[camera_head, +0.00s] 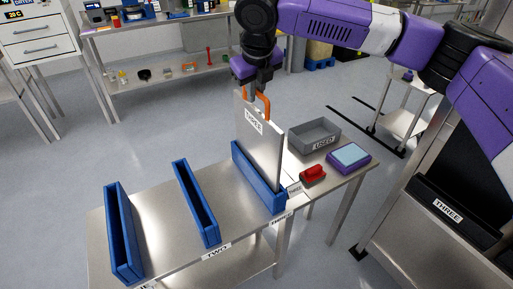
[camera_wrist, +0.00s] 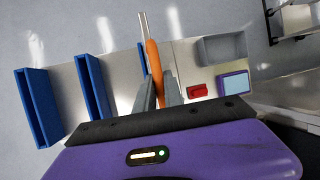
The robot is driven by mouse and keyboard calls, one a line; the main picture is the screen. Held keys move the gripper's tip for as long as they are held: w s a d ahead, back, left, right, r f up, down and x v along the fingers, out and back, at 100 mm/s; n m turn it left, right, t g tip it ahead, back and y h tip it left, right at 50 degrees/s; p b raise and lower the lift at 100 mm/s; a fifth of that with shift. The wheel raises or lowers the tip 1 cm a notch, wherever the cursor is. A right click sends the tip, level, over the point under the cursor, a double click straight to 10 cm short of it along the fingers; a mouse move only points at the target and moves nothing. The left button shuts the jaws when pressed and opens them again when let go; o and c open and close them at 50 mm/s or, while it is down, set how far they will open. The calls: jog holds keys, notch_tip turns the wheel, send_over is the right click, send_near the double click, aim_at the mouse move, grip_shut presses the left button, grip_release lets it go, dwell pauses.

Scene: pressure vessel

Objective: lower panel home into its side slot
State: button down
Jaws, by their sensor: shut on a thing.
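The grey panel (camera_head: 258,141), labelled THREE, stands upright in the head view. Its lower edge is inside or right over the blue side slot (camera_head: 259,181) marked THREE, whose wall hides that edge. I cannot tell whether it rests on the bottom. My gripper (camera_head: 262,88) is shut on the panel's orange handle (camera_head: 267,104) at the top. In the wrist view my gripper's fingers (camera_wrist: 158,92) close around the orange handle (camera_wrist: 154,58), and the panel shows edge-on (camera_wrist: 143,26) beyond it.
Two more blue slots, the middle one (camera_head: 196,203) and the left one (camera_head: 122,232), look empty on the steel table (camera_head: 158,207). A grey USED tray (camera_head: 314,135), a red object (camera_head: 312,174) and a purple-framed pad (camera_head: 348,157) lie to the right of the panel.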

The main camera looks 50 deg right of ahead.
jog(key=shift+r+p, duration=4.25)
jog(key=shift+r, duration=0.25)
jog(key=shift+f, duration=0.1)
